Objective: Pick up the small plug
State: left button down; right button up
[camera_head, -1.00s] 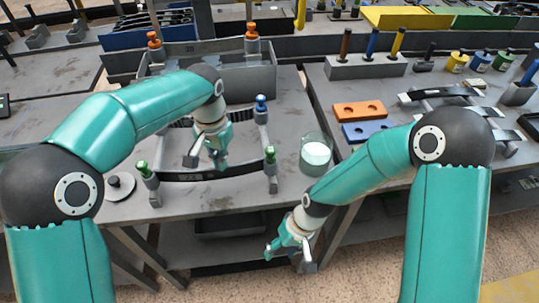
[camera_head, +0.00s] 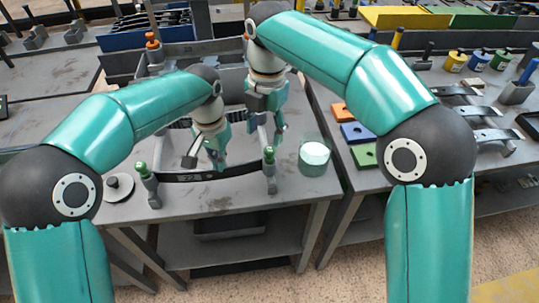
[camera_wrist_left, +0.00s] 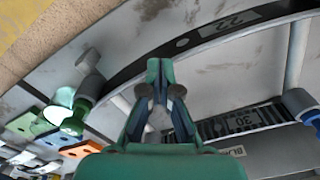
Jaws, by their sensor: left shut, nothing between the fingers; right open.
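Several plug-like caps stand on the rack posts, and I cannot tell which is the small plug. Green caps stand at the front left (camera_head: 142,168) and front right (camera_head: 269,154); an orange cap (camera_head: 152,40) is at the back. My left gripper (camera_head: 217,165) is shut and empty above the curved black strip (camera_head: 190,177), between the green caps. In the left wrist view its fingers (camera_wrist_left: 160,68) meet, with a green cap (camera_wrist_left: 66,122) to the left and a blue cap (camera_wrist_left: 312,117) at the right edge. My right gripper (camera_head: 270,122) is open near the back right post, hiding its top.
A glass jar (camera_head: 314,157) stands close to the right of the rack. A disc with a black knob (camera_head: 118,187) lies at left. Orange (camera_head: 343,111), blue (camera_head: 357,132) and green (camera_head: 364,156) blocks lie on the right table. A grey bin is behind.

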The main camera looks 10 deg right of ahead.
aim_at(270, 150)
jog(key=f+n, duration=0.1)
jog(key=f, duration=0.2)
jog(key=f+n, duration=0.1)
jog(key=f, duration=0.2)
jog(key=w+d+f+n, duration=0.1)
jog(key=f, duration=0.2)
jog(key=shift+r, duration=0.1)
jog(key=c, duration=1)
jog(key=shift+r, duration=0.1)
notch_tip(270, 150, up, 10)
jog(key=shift+f, duration=0.1)
jog(key=o, duration=0.3)
grip_shut()
